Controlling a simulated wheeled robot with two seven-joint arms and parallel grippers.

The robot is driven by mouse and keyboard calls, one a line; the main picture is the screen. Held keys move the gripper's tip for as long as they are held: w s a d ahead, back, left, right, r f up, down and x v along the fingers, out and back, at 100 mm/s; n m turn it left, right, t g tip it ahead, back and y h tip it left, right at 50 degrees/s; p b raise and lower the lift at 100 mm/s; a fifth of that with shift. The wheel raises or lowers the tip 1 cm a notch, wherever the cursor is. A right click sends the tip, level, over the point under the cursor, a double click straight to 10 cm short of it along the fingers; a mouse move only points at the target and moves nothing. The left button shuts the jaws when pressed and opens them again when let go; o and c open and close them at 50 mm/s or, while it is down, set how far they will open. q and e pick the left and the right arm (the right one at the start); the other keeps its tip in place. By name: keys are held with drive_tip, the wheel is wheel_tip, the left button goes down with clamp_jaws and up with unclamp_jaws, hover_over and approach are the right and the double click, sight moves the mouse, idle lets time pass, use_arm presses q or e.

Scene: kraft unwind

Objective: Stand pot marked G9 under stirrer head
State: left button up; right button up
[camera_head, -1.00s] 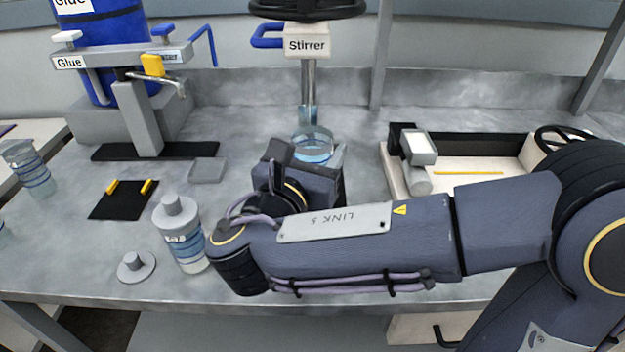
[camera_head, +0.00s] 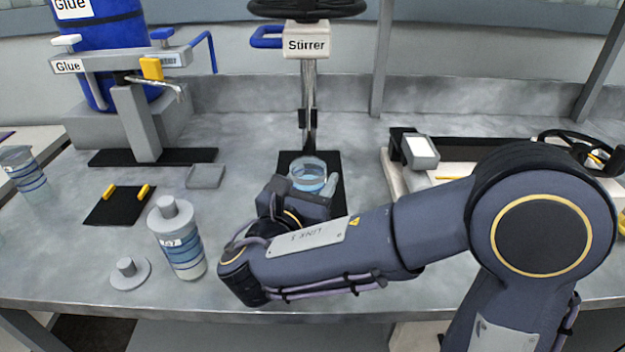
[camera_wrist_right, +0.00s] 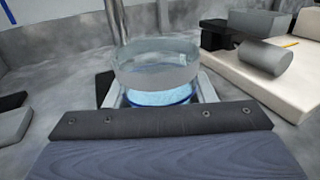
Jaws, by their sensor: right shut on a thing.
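My right gripper (camera_head: 312,190) is shut on a clear pot (camera_head: 307,170) with blue bands. In the right wrist view the pot (camera_wrist_right: 158,62) sits upright between the two pale fingers, its open rim facing up. No marking can be read on it. The pot shows over the dark stirrer base plate (camera_head: 329,160), in front of the stirrer post; whether it touches the plate is unclear. The stirrer head (camera_head: 306,42), labelled "Stirrer", is above and behind the pot in the picture. My left gripper is not in view.
A capped bottle (camera_head: 178,245) and a grey lid (camera_head: 129,273) stand left of my right arm. Another clear pot (camera_head: 25,172) is at the far left. The glue stand (camera_head: 136,125) is back left; a pale tray (camera_head: 393,180) with a dark rim is right.

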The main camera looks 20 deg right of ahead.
drive_tip(key=o, duration=1.1)
drive_tip(key=shift+f, duration=0.1)
drive_tip(key=shift+r, duration=0.25)
drive_tip(key=v, duration=1.2)
drive_tip(key=shift+p, duration=0.3)
